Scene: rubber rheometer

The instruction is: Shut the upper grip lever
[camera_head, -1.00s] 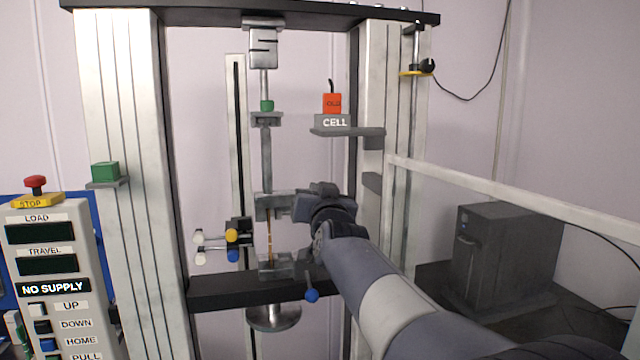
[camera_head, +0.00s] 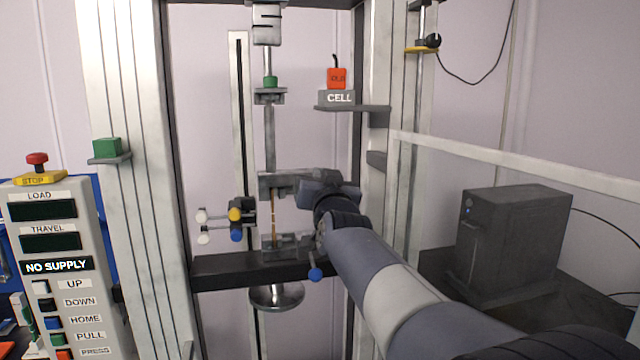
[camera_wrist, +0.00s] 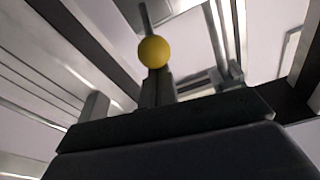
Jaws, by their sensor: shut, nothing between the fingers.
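The upper grip (camera_head: 275,181) is a grey clamp on the vertical rod, with a thin orange-brown specimen (camera_head: 273,214) hanging below it. My gripper (camera_head: 306,193) is at the right side of this grip, shut and empty. In the wrist view a yellow ball knob (camera_wrist: 154,51) stands just beyond my closed fingertips (camera_wrist: 157,82); I cannot tell whether they touch. In the head view my gripper hides the upper lever. The lower grip (camera_head: 280,248) has a lever with a blue ball (camera_head: 315,274) hanging down on its right.
Several coloured knobs (camera_head: 235,214) stick out left of the specimen. A dark crossbeam (camera_head: 225,270) runs below the lower grip. A shelf with an orange block (camera_head: 337,78) is above right. A white rail (camera_head: 480,173) and dark cabinet (camera_head: 515,235) are at right.

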